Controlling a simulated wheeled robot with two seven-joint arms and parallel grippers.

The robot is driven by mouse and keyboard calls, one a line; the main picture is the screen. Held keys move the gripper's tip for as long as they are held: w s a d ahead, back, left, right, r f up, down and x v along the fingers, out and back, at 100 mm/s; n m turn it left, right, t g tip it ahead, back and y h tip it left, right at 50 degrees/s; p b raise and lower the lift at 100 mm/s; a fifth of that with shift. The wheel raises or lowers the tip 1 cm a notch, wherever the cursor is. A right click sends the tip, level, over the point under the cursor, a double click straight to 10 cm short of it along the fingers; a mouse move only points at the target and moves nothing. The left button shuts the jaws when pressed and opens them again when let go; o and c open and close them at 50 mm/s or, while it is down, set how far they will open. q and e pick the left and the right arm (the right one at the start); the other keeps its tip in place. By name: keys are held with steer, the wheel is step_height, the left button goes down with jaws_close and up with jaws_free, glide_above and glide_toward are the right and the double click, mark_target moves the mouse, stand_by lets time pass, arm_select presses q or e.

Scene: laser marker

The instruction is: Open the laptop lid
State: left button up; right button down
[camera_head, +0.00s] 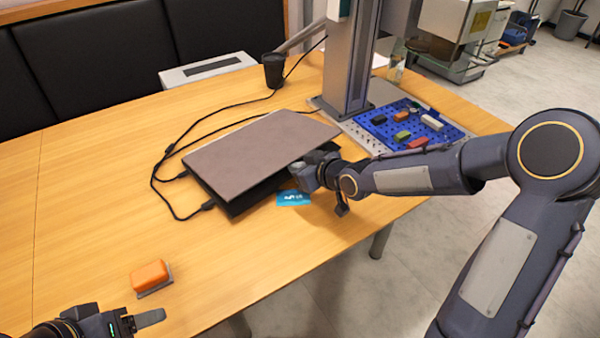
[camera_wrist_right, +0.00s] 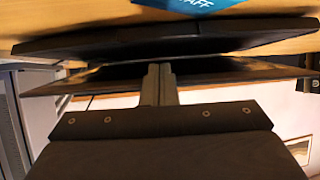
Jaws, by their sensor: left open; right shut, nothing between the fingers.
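The laptop (camera_head: 262,152) lies on the wooden table. Its grey-brown lid is slightly raised at the near right side, with a dark gap above the base (camera_head: 240,203). My right gripper (camera_head: 305,178) is shut at the near right edge of the laptop, by that gap. In the right wrist view the shut fingers (camera_wrist_right: 158,80) reach the lid edge (camera_wrist_right: 230,72), beside the dark base (camera_wrist_right: 100,42). I cannot tell how far the fingertips go under the lid. My left gripper (camera_head: 140,320) is open and empty at the lower left, away from the laptop.
Black cables (camera_head: 165,160) run from the laptop's left side. A blue card (camera_head: 293,198) lies by its near edge. An orange block (camera_head: 150,275) sits near my left gripper. A grey column (camera_head: 348,60), a blue pegboard (camera_head: 378,128) and a black cup (camera_head: 273,70) stand behind.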

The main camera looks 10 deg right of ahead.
steer(key=r+p, duration=0.1)
steer(key=w+r, duration=0.1)
steer(key=r, duration=0.1)
steer(key=r+p, duration=0.1)
steer(key=shift+w+a+r+p, duration=0.2)
steer(key=shift+a+r+p, duration=0.1)
steer(key=shift+a+r, duration=0.1)
stand_by(0.4)
steer(key=shift+s, duration=0.1)
steer(key=s+d+p, duration=0.1)
steer(key=s+d, duration=0.1)
steer(key=s, duration=0.1)
steer(key=s+d+p, duration=0.1)
steer(key=s, duration=0.1)
steer(key=shift+f+p, duration=0.15)
steer(key=shift+p, duration=0.15)
stand_by(0.3)
stand_by(0.3)
